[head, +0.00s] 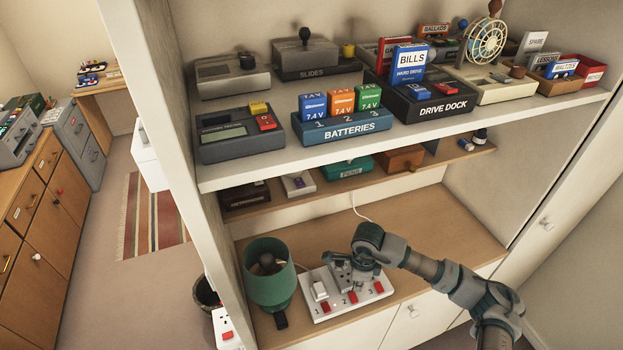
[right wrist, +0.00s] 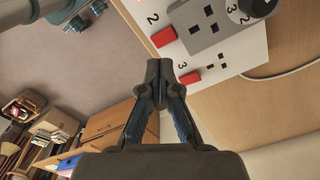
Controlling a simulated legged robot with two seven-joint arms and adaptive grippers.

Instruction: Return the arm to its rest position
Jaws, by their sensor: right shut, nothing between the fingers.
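My right arm comes in from the lower right of the head view, and its gripper (head: 366,266) hangs over the white socket strip (head: 322,303) on the wooden counter. In the right wrist view the two fingers of this gripper (right wrist: 159,72) are together, with nothing between them. They lie just beside the strip's edge in the picture; the gap in height is hard to judge. A grey plug or adapter (right wrist: 207,20) sits on the strip near the number 2. My left gripper is in neither view.
A green lamp-like cylinder (head: 270,278) stands left of the strip. Above is a white shelf (head: 430,128) crowded with a battery dock (head: 342,126), a drive dock (head: 430,104) and other devices. A lower wooden shelf (head: 270,208) holds small boxes. The counter right of the arm (head: 455,240) is bare.

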